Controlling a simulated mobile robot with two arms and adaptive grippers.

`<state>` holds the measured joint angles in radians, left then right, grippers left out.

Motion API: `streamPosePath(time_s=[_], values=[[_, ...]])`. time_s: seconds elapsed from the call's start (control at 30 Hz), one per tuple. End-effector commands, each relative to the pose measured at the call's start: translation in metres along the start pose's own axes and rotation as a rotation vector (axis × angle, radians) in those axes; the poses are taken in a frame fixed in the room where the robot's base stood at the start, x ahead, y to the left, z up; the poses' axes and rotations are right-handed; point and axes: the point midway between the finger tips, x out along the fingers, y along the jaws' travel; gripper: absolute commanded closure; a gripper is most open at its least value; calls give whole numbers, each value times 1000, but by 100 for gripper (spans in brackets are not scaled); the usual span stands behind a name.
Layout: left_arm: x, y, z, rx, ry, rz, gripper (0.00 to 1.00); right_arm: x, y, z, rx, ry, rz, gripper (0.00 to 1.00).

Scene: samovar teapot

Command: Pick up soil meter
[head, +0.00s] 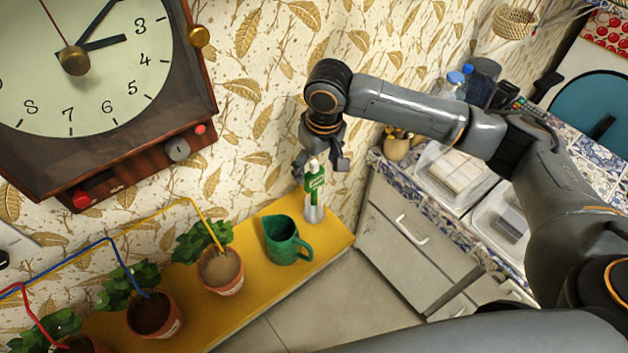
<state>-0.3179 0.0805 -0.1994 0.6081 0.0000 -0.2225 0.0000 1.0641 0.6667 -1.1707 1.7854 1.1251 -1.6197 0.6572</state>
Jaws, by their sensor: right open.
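The soil meter (315,183) is green with a pale top and stands upright in a clear glass (314,213) at the right end of the yellow shelf. My right gripper (322,168) is above it, pointing down, with its open fingers at the level of the meter's top. The fingers partly overlap the pale top in the picture; I cannot tell whether they touch it. My left gripper is not in view.
A green pitcher (286,241) stands left of the glass on the yellow shelf (262,292). Several potted plants, one in a terracotta pot (220,272), line the shelf. A large clock (80,80) hangs at upper left. A tiled counter with clear bins (455,178) is at right.

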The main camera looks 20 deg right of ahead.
Motion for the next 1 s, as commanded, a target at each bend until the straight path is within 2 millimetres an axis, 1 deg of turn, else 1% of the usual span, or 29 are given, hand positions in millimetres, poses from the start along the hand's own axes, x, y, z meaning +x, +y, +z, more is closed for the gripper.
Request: streamPosePath(time_s=[0.07, 0.17, 0.3, 0.37, 0.4, 0.5, 0.6, 0.77, 0.87, 0.9, 0.97, 1.0], values=[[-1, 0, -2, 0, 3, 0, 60, 5, 0, 1, -1, -2, 0, 24], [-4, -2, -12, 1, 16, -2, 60, 11, -1, 0, -1, -2, 0, 24], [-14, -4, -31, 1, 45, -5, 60, 30, -3, -2, -1, -4, -1, 24], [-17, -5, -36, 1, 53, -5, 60, 40, -3, -3, 0, -3, 0, 24], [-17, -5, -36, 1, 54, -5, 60, 46, -3, -2, 0, -4, 1, 24], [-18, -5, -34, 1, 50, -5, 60, 55, -3, -3, -1, -2, 1, 24], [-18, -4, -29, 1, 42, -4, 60, 59, -3, -3, -2, 1, 0, 24], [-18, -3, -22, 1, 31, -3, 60, 59, -3, -3, -2, 0, 0, 24], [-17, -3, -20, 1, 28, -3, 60, 59, -3, -3, -2, 0, 0, 43], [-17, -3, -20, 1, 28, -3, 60, 59, -3, -3, -2, 0, 0, 51], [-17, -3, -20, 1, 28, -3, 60, 59, -3, -3, -2, 0, 0, 63], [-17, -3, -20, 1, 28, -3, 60, 59, -3, -3, -2, 0, 0, 71]])
